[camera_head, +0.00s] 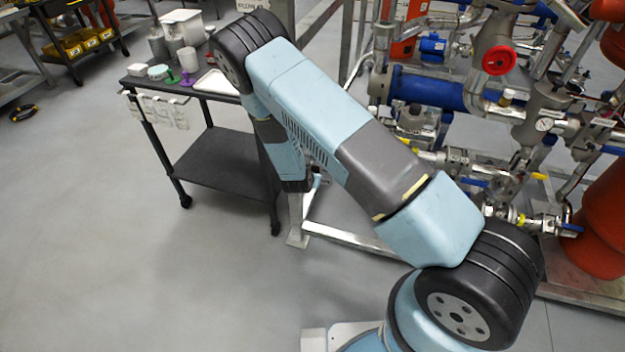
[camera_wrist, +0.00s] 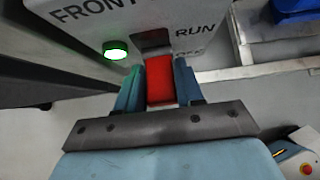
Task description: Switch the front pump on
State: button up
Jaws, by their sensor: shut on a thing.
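In the wrist view a light grey pump panel (camera_wrist: 186,12) carries the words FRONT, RUN and OFF, the last partly hidden. A round lamp (camera_wrist: 116,50) on it looks lit, whitish with a green rim. A red switch handle (camera_wrist: 160,80) stands below a dark slot in the panel. My gripper (camera_wrist: 159,85) is shut on the red handle, one blue finger on each side. The handle's exact setting between RUN and OFF cannot be told. In the head view my arm hides the panel and the gripper.
A dark cart (camera_head: 215,158) with jars and a white tray (camera_head: 216,83) stands left of my arm. The skid, with pipes, a red handwheel (camera_head: 499,60) and a blue vessel (camera_head: 428,90), fills the right. Its metal base rail (camera_head: 345,238) runs along the floor. The left floor is mostly clear.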

jog(key=shift+w+r, duration=0.1)
jog(key=o, duration=1)
jog(key=shift+c, duration=0.2)
jog(key=v, duration=1.3)
jog(key=shift+s, duration=0.35)
jog(key=shift+a+r, duration=0.1)
